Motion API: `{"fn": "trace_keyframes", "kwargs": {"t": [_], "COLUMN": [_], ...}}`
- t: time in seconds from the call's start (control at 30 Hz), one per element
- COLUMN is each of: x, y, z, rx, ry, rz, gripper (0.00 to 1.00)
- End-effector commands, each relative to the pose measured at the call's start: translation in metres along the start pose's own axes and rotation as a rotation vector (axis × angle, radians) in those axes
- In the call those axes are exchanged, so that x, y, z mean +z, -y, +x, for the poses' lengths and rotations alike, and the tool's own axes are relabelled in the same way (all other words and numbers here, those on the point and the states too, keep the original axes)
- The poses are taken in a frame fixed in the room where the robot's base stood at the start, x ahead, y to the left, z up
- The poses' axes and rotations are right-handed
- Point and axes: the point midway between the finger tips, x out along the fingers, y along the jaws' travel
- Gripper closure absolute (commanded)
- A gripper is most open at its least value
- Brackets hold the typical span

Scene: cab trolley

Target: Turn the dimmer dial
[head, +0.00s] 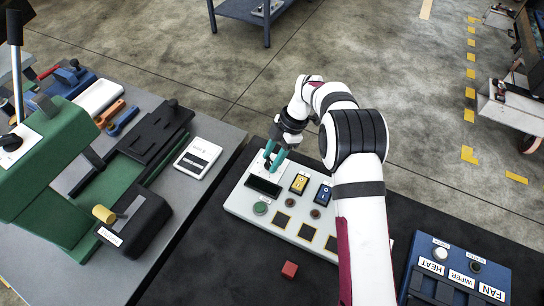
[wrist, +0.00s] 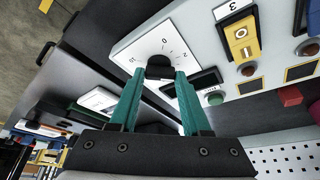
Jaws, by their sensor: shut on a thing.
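The dimmer dial (wrist: 160,66) is a dark round knob on a white scale plate (wrist: 148,47) with printed numbers. It sits at the upper left corner of the light grey control panel (head: 236,201). My gripper (wrist: 157,76) has teal fingers, one on each side of the knob, and is shut on it. In the head view my gripper (head: 274,158) reaches down onto the panel's far left corner, and the knob is mostly hidden by the fingers there. The knob's pointer cannot be made out.
Beside the dial are a dark display (head: 263,186), a yellow switch (head: 299,183), a blue switch (head: 324,194) and a green button (head: 260,208). A red cube (head: 289,269) lies in front. A blue box (head: 461,262) labelled HEAT, WIPER, FAN stands right. A green machine (head: 45,165) stands left.

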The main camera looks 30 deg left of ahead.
Motion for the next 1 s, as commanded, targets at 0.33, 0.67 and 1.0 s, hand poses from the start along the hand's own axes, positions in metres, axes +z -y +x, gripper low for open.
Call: {"fn": "trace_keyframes", "kwargs": {"t": [0.33, 0.67, 1.0], "x": [0.0021, 0.0021, 0.0008], "y": [0.0002, 0.0003, -0.0002], "z": [0.0002, 0.0002, 0.0001], "rx": [-0.023, -0.024, -0.023], "ry": [0.004, 0.005, 0.002], "rz": [-0.054, -0.055, -0.055], "gripper": [1.00, 1.00, 0.22]}}
